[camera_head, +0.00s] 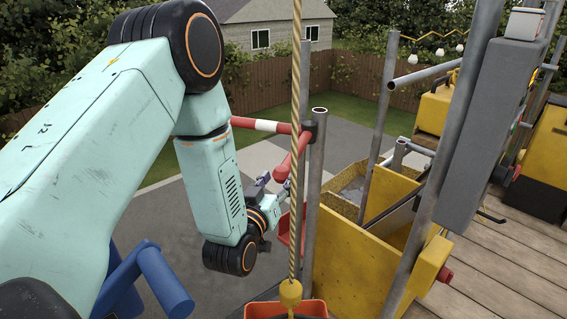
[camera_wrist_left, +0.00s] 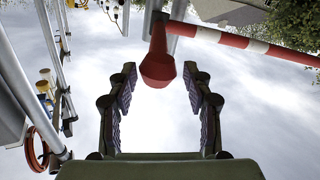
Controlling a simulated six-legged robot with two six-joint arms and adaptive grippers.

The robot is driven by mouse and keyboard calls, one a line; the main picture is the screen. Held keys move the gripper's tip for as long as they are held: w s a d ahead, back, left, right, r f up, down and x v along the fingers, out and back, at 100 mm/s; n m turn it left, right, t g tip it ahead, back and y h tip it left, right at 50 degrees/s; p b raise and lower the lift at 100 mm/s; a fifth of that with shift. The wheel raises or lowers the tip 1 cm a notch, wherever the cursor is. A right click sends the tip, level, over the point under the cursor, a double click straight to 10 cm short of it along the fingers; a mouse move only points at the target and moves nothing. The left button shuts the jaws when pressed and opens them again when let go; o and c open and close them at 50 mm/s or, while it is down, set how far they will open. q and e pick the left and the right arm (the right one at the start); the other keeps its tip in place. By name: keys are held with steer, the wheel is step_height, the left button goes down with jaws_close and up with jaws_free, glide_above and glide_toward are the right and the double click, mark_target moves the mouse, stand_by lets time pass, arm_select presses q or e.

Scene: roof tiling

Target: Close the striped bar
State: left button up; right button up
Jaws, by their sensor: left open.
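The striped bar (camera_head: 270,126), red and white, extends left from a dark clamp on an upright grey post in the head view. A plain red arm with a wider end (camera_head: 283,170) slants down from the same clamp toward my left gripper (camera_head: 272,192). In the left wrist view the striped bar (camera_wrist_left: 240,42) crosses the upper right, and the red end (camera_wrist_left: 157,68) points down between the fingertips of my left gripper (camera_wrist_left: 160,74). The fingers are spread, with a gap on both sides of the red end; I see no grip on it. My right gripper is not in view.
A twisted rope (camera_head: 296,150) hangs in front of the post (camera_head: 313,200) down to an orange-rimmed bucket (camera_head: 287,309). Yellow panels (camera_head: 350,260) and scaffold tubes stand to the right, beside a plank deck (camera_head: 510,255). Open paved ground (camera_head: 165,225) lies below left.

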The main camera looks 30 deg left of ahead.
mark_target(287, 166)
arm_select(q)
steer(key=w, duration=0.4)
steer(key=w+a, duration=0.1)
steer(key=w, duration=0.1)
steer(key=shift+w, duration=0.2)
steer(key=shift+w+d, duration=0.15)
steer(key=shift+w, duration=0.15)
steer(key=shift+r, duration=0.1)
steer(key=shift+c, duration=0.2)
steer(key=shift+c, duration=0.9)
steer(key=c, duration=0.4)
jaws_close()
